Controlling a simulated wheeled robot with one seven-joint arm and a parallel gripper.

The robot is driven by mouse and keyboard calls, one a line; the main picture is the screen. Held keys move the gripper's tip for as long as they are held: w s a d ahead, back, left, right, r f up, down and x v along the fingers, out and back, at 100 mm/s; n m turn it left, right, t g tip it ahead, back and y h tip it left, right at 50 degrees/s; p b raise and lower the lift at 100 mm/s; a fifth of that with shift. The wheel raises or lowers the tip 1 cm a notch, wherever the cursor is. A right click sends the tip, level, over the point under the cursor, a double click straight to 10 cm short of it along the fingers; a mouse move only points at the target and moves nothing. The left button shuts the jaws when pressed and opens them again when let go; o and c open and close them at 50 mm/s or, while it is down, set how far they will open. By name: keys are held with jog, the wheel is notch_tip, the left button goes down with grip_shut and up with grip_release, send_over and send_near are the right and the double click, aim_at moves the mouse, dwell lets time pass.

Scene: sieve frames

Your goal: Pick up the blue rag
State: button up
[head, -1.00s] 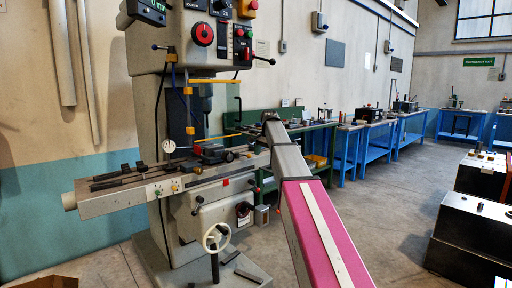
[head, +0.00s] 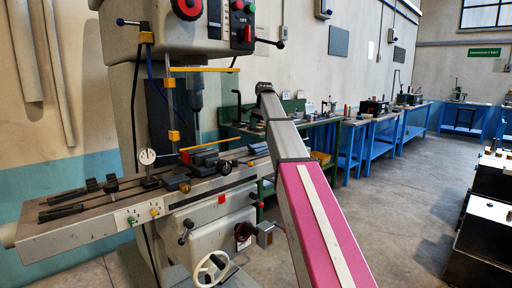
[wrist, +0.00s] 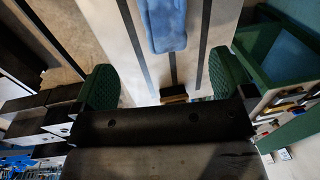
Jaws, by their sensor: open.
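The blue rag (wrist: 163,25) lies on a pale, slotted machine table (wrist: 115,40) at the top middle of the wrist view, and its far part is cut off by the frame edge. A small blue patch on the machine table (head: 65,232) in the head view, just left of my arm, looks like the same rag (head: 258,147). My gripper (wrist: 164,80) is open and empty, with its two green-padded fingers wide apart. The rag lies beyond the fingertips, between their lines, with no contact seen.
A vise (head: 205,160) and dark clamps (head: 100,187) sit on the machine table left of the rag. The machine's column and head rise behind it. A green bench (head: 318,122) and blue benches (head: 382,140) line the wall. Open floor (head: 390,215) lies to the right.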

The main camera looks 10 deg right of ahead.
aim_at(259, 146)
jog(key=shift+w, duration=0.3)
jog(key=shift+w+f, duration=0.1)
jog(key=shift+f, duration=0.2)
jog(key=f, duration=0.4)
jog(key=shift+w+a+f, duration=0.15)
jog(key=shift+w+f, duration=0.3)
jog(key=shift+f, duration=1.25)
jog(key=shift+w+f, duration=0.2)
jog(key=shift+f, duration=1.2)
jog(key=c, duration=1.1)
notch_tip(259, 146, up, 10)
jog(key=shift+r, duration=0.1)
